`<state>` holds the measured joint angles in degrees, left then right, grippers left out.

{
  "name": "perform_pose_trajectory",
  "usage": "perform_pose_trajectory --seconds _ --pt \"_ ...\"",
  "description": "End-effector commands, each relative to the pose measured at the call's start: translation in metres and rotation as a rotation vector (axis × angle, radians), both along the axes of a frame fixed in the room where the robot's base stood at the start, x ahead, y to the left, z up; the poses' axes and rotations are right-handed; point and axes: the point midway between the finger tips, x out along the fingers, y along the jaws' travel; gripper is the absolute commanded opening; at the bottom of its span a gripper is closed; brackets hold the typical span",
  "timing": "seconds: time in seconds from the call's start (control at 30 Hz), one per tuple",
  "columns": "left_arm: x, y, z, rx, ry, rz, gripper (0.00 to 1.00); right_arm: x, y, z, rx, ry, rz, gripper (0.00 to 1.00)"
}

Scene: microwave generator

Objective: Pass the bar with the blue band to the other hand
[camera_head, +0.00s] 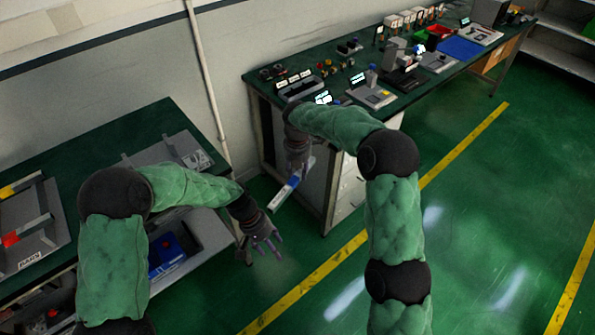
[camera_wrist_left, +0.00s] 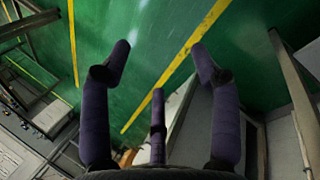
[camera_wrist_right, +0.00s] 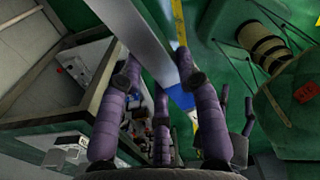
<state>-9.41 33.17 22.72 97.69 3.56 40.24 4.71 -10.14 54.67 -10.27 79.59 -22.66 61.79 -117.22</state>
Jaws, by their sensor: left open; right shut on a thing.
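The bar (camera_head: 281,197) is pale grey with a blue band (camera_head: 293,182). It hangs tilted in front of the workbench in the head view. My right gripper (camera_head: 299,166) is shut on it near the band; the bar's long grey part (camera_wrist_right: 143,38) and blue band (camera_wrist_right: 181,98) show between the purple fingers in the right wrist view. My left gripper (camera_head: 265,247) is open and empty, below and left of the bar's free end, apart from it. The left wrist view shows its three fingers (camera_wrist_left: 158,70) spread with nothing between them.
A green-topped workbench (camera_head: 262,92) with several devices stands behind my right arm. Another green-topped bench (camera_head: 75,150) with a grey fixture is at left, a blue box (camera_head: 165,262) below it. The green floor (camera_head: 470,220) at right is clear.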

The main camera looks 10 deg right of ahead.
Motion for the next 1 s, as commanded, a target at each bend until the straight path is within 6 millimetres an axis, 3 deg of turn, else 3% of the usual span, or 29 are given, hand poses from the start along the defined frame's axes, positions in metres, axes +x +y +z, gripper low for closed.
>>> perform_pose_trajectory --seconds 0.03,0.2,0.4,0.63,1.0 --pt "-0.012 0.01 -0.022 0.003 0.004 0.035 0.62 0.0 0.0 0.001 0.0 -0.001 0.0 0.0" --pt "-0.047 0.04 -0.081 0.011 -0.047 0.126 0.62 0.0 0.0 0.0 0.0 -0.001 0.0 0.0" --pt "-0.098 0.068 -0.124 0.021 -0.111 0.222 0.62 0.0 0.0 0.001 0.0 -0.001 0.0 0.0" --pt "-0.139 0.083 -0.138 0.03 -0.162 0.291 0.62 0.0 0.0 0.001 0.0 -0.001 0.0 0.0" --pt "-0.149 0.087 -0.14 0.032 -0.182 0.31 0.62 0.0 0.0 0.0 0.001 -0.001 0.0 0.0"
